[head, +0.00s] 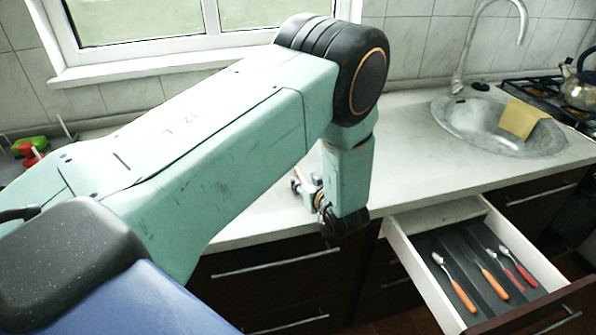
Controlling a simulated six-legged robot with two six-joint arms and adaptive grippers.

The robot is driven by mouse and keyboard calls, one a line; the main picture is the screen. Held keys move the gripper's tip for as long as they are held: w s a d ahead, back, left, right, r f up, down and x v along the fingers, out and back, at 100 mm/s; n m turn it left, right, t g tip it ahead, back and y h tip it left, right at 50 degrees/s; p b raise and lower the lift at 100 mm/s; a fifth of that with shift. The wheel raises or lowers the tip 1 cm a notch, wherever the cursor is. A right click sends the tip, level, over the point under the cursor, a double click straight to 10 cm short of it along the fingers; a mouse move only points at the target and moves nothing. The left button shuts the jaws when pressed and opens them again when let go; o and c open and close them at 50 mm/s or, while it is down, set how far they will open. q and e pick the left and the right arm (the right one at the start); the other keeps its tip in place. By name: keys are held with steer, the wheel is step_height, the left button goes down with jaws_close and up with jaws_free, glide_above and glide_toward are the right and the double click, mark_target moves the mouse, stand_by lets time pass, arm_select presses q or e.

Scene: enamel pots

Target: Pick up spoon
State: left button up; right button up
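The open drawer (462,212) at the lower right holds cutlery. A spoon with an orange handle (462,295) lies in its left part, bowl toward the back. A second spoon with a red handle (522,272) lies in the right part. Between them are an orange-handled utensil (496,286), perhaps a fork, and another thin utensil. My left arm crosses the view from the left. My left gripper (300,184) shows only in small part beside the wrist, over the counter's front edge, left of the drawer and apart from the cutlery. Its fingers are too unclear to judge. My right gripper is out of view.
The pale counter (415,150) is mostly clear. A kettle (580,85) sits on the hob at the far right. Small red and green items (30,150) lie at the left.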

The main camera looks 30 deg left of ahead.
arm_select(q)
jaws_close()
stand_by(0.3)
